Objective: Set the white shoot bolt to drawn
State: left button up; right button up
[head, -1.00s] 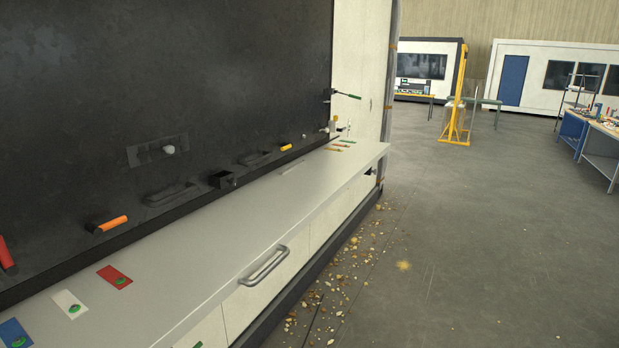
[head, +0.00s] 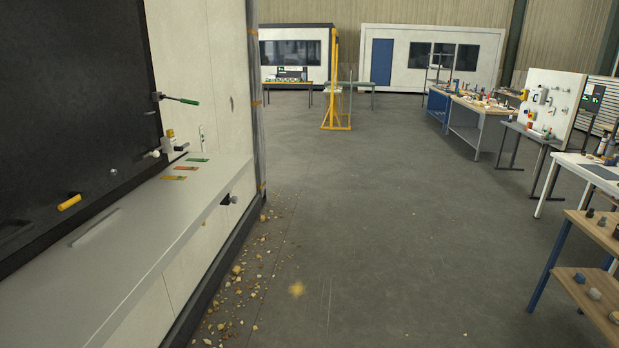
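Neither of my grippers is in view. I cannot pick out the white shoot bolt with certainty. A small white knob (head: 155,153) sticks out at the right end of the dark panel (head: 75,90), beside a small yellow-topped fitting (head: 170,138). Whether it belongs to a bolt is too small to tell. The white knob on a dark plate, seen on the panel a second ago, is outside this view.
A grey counter (head: 130,235) runs below the panel. A yellow handle (head: 69,202) and a green-tipped lever (head: 182,99) project from the panel. Crumb-like debris (head: 238,270) lies by the base. Open floor (head: 400,220) spreads right, with workbenches (head: 480,110) beyond.

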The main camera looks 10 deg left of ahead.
aim_at(156, 153)
jog(key=i+l+u, duration=0.1)
jog(key=i+u, duration=0.25)
jog(key=i+l+u, duration=0.35)
jog(key=i, duration=0.25)
jog(key=i+l+u, duration=0.2)
jog(key=i+u, duration=0.15)
jog(key=i, duration=0.1)
